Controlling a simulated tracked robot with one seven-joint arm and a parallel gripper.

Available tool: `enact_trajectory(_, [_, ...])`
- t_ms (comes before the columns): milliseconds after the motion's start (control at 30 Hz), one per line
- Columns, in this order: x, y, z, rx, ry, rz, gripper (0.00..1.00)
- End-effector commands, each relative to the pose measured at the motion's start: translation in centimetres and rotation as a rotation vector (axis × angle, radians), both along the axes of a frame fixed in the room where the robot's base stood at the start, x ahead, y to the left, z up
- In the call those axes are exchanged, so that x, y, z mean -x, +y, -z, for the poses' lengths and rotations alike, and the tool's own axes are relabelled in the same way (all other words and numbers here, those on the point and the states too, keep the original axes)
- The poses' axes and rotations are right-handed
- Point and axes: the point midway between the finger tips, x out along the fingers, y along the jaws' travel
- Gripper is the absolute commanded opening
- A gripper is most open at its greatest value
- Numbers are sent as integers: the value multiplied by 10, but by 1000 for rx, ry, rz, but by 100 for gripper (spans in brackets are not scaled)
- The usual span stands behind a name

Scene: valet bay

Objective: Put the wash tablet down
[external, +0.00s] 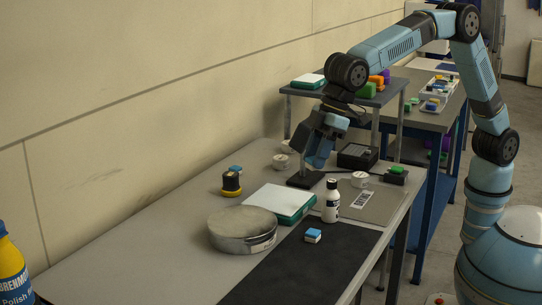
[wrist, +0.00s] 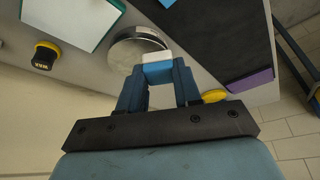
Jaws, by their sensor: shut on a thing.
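My gripper (external: 318,160) points down over the table, near the foot of the raised shelf, in the external view. In the wrist view my gripper (wrist: 159,78) is shut on a small white-and-blue block, the wash tablet (wrist: 158,70). The tablet is hard to tell apart from the blue fingers in the external view. A similar blue-and-white block (external: 313,236) lies on the black mat (external: 290,272), and another bluish block (external: 236,169) lies near the wall.
A round metal tin (external: 242,230) and a white-topped green box (external: 279,203) stand mid-table. A white bottle (external: 331,201), a yellow-and-black pot (external: 231,184) and a dark box (external: 357,157) are nearby. The raised shelf (external: 340,94) stands close.

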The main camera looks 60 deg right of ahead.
Motion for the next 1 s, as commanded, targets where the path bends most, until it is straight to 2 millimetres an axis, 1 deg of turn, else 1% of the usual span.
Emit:
enact_trajectory(33, [23,8,-1,-1,-1,-35,4])
enact_trajectory(100, [49,16,0,0,-1,-74,4])
enact_trajectory(200, [78,24,0,1,-2,-118,4])
enact_trajectory(300, [101,30,0,0,-3,-154,4])
enact_trajectory(467, [130,35,1,1,-5,-197,4])
enact_trajectory(500, [128,34,11,5,-3,-194,4])
enact_trajectory(700, [127,35,40,3,-4,-193,4])
enact_trajectory(867, [125,38,52,1,-5,-192,4])
enact_trajectory(1000, [115,54,62,1,-5,-192,4])
